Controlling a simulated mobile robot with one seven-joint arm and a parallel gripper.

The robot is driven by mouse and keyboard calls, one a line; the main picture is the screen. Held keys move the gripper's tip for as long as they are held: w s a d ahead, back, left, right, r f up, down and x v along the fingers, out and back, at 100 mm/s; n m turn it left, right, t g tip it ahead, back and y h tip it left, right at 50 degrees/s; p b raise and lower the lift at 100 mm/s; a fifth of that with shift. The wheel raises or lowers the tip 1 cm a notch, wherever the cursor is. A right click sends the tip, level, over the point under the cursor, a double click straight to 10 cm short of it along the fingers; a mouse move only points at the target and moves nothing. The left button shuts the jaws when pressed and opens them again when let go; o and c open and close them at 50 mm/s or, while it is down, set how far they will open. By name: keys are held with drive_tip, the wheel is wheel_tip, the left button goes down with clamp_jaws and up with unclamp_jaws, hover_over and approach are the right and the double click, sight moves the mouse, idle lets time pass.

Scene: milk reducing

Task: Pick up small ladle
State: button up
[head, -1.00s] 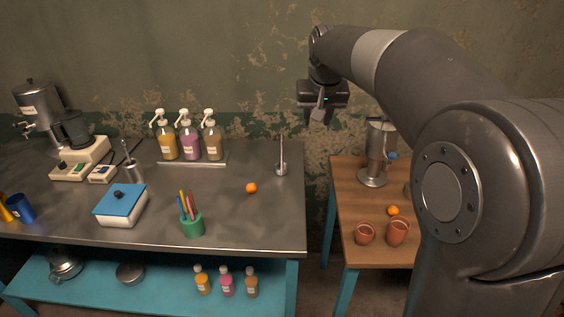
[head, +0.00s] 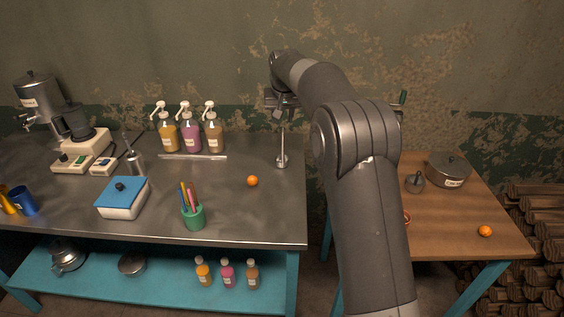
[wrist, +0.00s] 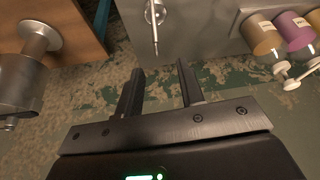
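The small metal ladle (head: 282,158) stands near the right end of the grey metal table (head: 240,215), its bowl down and its thin handle upright. In the wrist view the ladle (wrist: 154,28) is at the top centre, beyond and roughly in line with the gap between the fingers. My gripper (head: 279,112) is at the top of the handle in the head view; whether it touches the handle there cannot be told. In the wrist view my gripper (wrist: 160,68) is open, with nothing between its two fingers.
Pump bottles (head: 190,135) stand left of the ladle on the metal table. An orange ball-like fruit (head: 252,181) lies in front of it. A wooden table (head: 455,215) with a lidded pot (head: 447,170) is to the right. The wall is close behind.

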sight(283, 128)
drive_tip(key=x, duration=0.7)
drive_tip(key=shift+w+d, duration=0.1)
drive_tip(key=shift+d, duration=0.1)
drive_tip(key=shift+c, duration=0.2)
clamp_jaws()
